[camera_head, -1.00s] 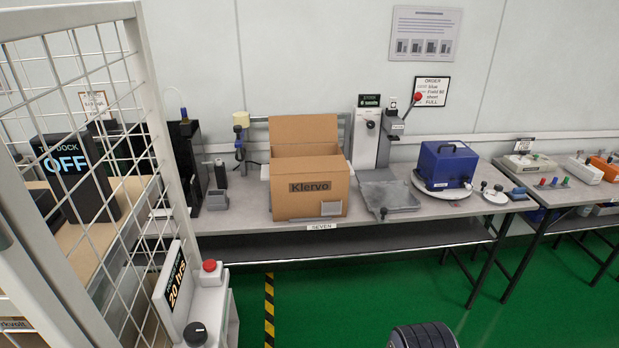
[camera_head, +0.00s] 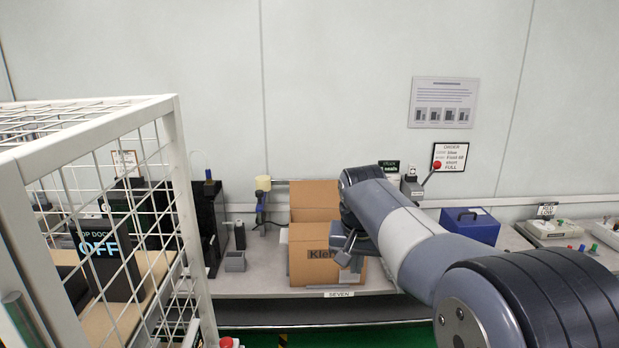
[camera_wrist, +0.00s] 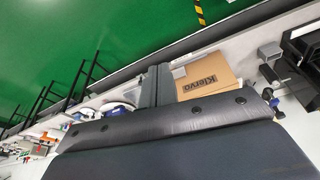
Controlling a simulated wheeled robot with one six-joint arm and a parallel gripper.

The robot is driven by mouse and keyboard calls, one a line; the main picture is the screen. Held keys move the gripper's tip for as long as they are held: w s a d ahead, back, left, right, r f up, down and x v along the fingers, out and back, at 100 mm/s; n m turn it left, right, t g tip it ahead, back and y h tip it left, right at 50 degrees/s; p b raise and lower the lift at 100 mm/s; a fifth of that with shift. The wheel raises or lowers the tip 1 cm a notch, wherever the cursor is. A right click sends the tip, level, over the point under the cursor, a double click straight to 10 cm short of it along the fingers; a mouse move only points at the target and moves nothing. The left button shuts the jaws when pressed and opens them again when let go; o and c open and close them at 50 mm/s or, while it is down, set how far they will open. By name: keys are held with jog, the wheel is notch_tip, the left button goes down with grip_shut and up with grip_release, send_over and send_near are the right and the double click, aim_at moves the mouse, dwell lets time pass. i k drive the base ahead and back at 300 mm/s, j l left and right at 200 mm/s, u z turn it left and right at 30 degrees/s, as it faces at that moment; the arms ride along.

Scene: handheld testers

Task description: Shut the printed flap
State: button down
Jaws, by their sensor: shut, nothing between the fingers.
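The cardboard box (camera_head: 300,268) stands on the bench with "Klervo" printed on its front; a brown flap (camera_head: 315,190) stands upright at its back. I cannot tell whether the printed front is itself a flap hanging down. The box also shows in the wrist view (camera_wrist: 212,72), tilted by the camera's roll. My gripper (camera_head: 348,252) appears in front of the box's right half and hides part of the lettering; I cannot tell its exact distance. In the wrist view its fingers (camera_wrist: 157,72) are together and empty, beside the box in the picture.
A wire cage (camera_head: 150,190) stands close at the left. A grey bin (camera_head: 235,261) and a yellow-topped stand (camera_head: 262,190) are left of the box. A blue case (camera_head: 470,226) and a red-knobbed lever (camera_head: 437,167) are to the right. My arm covers the bench right of the box.

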aim_at(303, 193)
jog(key=i+u, duration=0.1)
jog(key=i, duration=0.35)
jog(key=i+l, duration=0.2)
jog(key=i, duration=0.25)
jog(key=i+l+u, duration=0.15)
jog(key=i, duration=0.35)
